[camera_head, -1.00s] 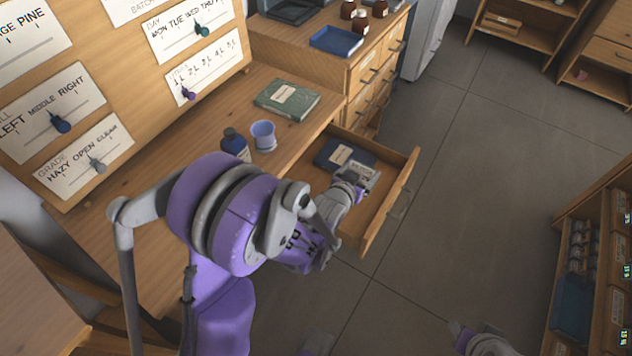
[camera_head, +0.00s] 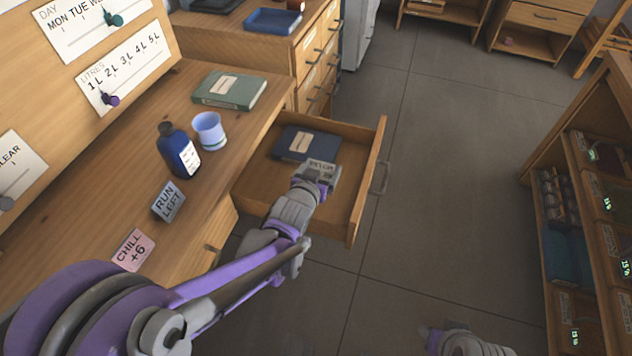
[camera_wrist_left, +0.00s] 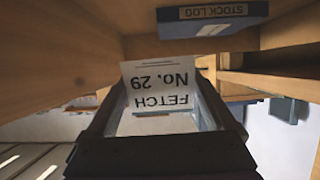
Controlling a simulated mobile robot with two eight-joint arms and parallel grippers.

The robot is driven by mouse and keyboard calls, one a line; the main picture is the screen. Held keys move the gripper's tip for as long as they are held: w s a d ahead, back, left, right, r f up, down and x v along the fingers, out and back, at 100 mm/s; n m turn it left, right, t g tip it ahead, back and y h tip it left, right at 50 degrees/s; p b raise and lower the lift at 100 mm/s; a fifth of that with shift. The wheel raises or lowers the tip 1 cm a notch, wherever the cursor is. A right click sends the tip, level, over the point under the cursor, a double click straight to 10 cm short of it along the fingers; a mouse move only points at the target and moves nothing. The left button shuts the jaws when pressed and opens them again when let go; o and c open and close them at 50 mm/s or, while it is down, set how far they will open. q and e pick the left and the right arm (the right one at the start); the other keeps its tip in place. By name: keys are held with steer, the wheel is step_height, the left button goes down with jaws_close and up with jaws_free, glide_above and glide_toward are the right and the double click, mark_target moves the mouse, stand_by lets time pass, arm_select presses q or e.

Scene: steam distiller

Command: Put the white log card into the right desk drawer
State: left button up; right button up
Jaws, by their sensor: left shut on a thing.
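The white log card (camera_head: 321,167) is gripped in my left gripper (camera_head: 315,183). In the left wrist view the card (camera_wrist_left: 158,90) reads "FETCH No. 29", upside down, between the fingers (camera_wrist_left: 165,120). The right desk drawer (camera_head: 367,180) is pulled open. The card and gripper are over its opening, near the middle; I cannot tell whether the card touches the bottom. A dark blue stock log book (camera_head: 307,143) lies in the drawer behind the card. The end of my right arm (camera_head: 468,342) shows at the bottom edge; its fingers are not clear.
The desk top (camera_head: 150,110) holds a green book (camera_head: 229,90), a blue bottle (camera_head: 178,150), a pale blue cup (camera_head: 209,131), a "RUN LEFT" card (camera_head: 168,202) and a pink "CHILL +6" card (camera_head: 134,250). A shelf (camera_head: 560,150) stands at right. The floor between is clear.

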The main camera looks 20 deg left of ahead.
arm_select(q)
step_height(320, 180, down, 6)
steer(key=shift+r+b, duration=0.1)
steer(key=shift+b, duration=0.8)
steer(key=shift+r, duration=0.1)
steer(key=shift+f+b, duration=0.45)
steer(key=shift+f, duration=0.2)
steer(key=o, duration=1)
steer(key=shift+r+p, duration=0.45)
steer(key=shift+r, duration=0.1)
steer(key=p+v, duration=0.3)
steer(key=v, duration=0.9)
steer(key=shift+r, duration=0.15)
